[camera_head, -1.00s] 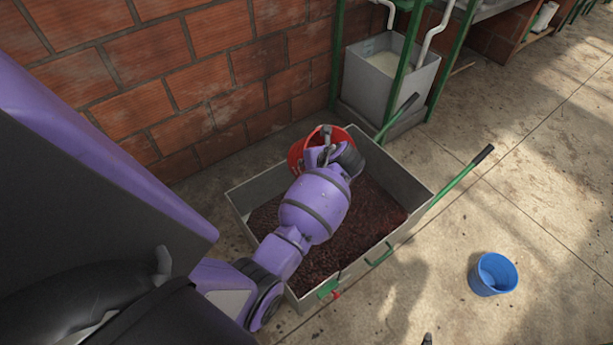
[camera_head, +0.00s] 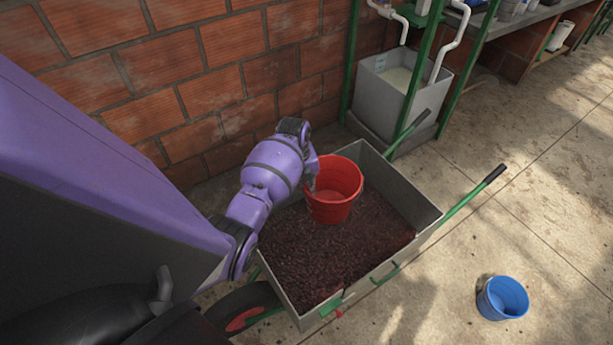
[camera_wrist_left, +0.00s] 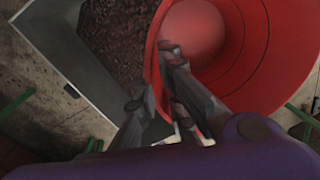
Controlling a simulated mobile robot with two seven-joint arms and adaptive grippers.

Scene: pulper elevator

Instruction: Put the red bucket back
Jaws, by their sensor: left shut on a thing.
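The red bucket (camera_head: 334,190) is upright, mouth up, over the dark cherries in the wheelbarrow (camera_head: 434,217). My left gripper (camera_head: 312,182) is at the bucket's left side, partly hidden behind my purple arm. In the left wrist view my left gripper (camera_wrist_left: 160,92) is shut on the bucket's wall at the rim, one finger on each side. The bucket's inside (camera_wrist_left: 195,35) looks empty there. I cannot tell whether the bucket's base touches the cherries. My right gripper does not show.
The brick wall (camera_head: 170,75) runs along the back left. A grey tank (camera_head: 390,95) in a green frame stands behind the wheelbarrow. A blue bucket (camera_head: 502,298) stands on the floor at right. The concrete floor (camera_head: 530,215) between is clear, apart from the wheelbarrow's handles.

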